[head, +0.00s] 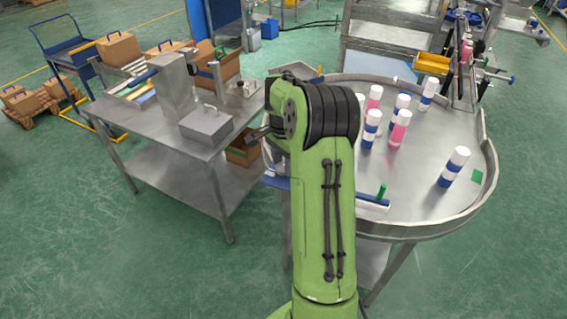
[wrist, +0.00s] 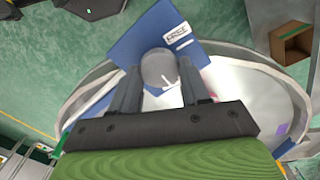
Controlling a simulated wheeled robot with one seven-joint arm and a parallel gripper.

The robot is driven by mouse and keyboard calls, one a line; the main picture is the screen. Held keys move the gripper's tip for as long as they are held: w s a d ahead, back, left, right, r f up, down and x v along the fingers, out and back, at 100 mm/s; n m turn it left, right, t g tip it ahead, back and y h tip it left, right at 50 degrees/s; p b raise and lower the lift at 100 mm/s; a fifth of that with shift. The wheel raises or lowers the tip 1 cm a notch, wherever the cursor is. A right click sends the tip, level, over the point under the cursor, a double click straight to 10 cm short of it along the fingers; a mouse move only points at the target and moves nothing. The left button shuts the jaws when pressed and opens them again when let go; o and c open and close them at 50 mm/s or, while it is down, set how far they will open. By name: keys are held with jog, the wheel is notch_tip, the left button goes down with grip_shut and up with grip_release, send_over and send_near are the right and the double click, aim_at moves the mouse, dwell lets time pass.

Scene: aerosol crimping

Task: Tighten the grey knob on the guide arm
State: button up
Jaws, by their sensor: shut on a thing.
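The grey knob (wrist: 158,68) is round with a white mark line on its face, and sits against a blue plate (wrist: 128,48) with a white label reading "FREE". My gripper (wrist: 160,82) is shut on the knob, with one finger on each side of it. In the head view my green arm hides the knob. A blue-and-white bar (head: 373,203) with a green upright piece shows right of my arm at the round table's front edge; I cannot tell whether it is part of the guide arm.
The round steel table (head: 420,215) has a raised rim and carries several white-capped bottles (head: 454,167). On the left, a steel bench (head: 150,135) holds a grey box (head: 206,125) and other equipment. An open brown box (head: 240,152) is below its right end.

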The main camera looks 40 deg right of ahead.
jog(key=shift+m, duration=0.4)
jog(key=o, duration=1.1)
jog(key=shift+c, duration=0.2)
notch_tip(320, 180, up, 16)
jog(key=p, duration=0.3)
jog(key=shift+f, duration=0.1)
